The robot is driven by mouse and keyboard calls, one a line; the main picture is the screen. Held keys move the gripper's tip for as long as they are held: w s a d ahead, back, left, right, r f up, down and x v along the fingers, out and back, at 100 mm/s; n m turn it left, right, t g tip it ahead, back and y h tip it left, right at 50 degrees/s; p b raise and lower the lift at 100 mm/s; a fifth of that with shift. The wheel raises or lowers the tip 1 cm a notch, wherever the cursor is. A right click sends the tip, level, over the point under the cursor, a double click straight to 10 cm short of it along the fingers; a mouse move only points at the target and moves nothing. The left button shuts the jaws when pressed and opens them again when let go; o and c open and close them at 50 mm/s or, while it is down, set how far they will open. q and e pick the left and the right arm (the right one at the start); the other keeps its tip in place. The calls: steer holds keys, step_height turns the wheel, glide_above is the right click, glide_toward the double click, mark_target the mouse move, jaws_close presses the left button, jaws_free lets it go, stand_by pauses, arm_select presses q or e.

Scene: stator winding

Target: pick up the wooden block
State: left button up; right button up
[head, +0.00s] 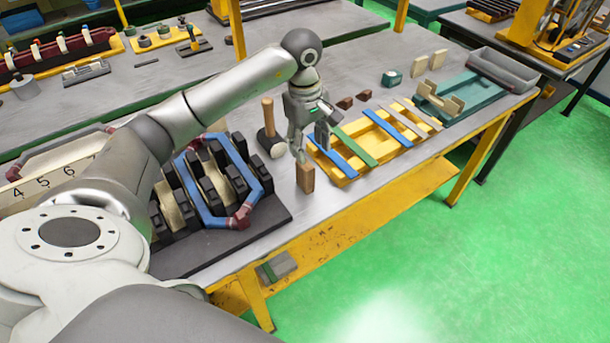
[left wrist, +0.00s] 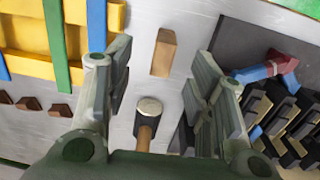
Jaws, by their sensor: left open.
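The wooden block (head: 306,178) stands upright on the grey table near its front edge, between the black winding fixture and the yellow rack. My left gripper (head: 312,145) is just above and behind it, pointing down, open. In the left wrist view the wooden block (left wrist: 164,54) shows between and beyond the two open fingers (left wrist: 160,95), apart from both. Nothing is between the fingers. My right gripper is not in either view.
The yellow rack (head: 349,181) with blue and green strips is to the right. The black fixture (head: 270,222) with a blue coil is to the left. Small brown blocks (head: 345,103) lie beyond.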

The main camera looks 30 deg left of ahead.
mark_target(305, 169)
arm_select(q)
steer(key=shift+s+a+f+y, duration=0.1)
steer(key=shift+a+y, duration=0.1)
steer(key=shift+a, duration=0.35)
steer(key=shift+s+a+f+y, duration=0.1)
steer(key=shift+a+y, duration=0.1)
steer(key=shift+a, duration=0.35)
step_height(305, 169, down, 4)
steer(key=shift+r+p, duration=0.15)
steer(key=shift+p, duration=0.55)
steer(key=shift+f, duration=0.35)
steer(key=f+p, duration=0.2)
steer(key=f, duration=0.1)
steer(key=d+f, duration=0.1)
steer(key=shift+w+f+p, duration=0.3)
steer(key=shift+f+p, duration=0.05)
steer(key=shift+p, duration=0.05)
steer(key=shift+f, duration=0.35)
jaws_close()
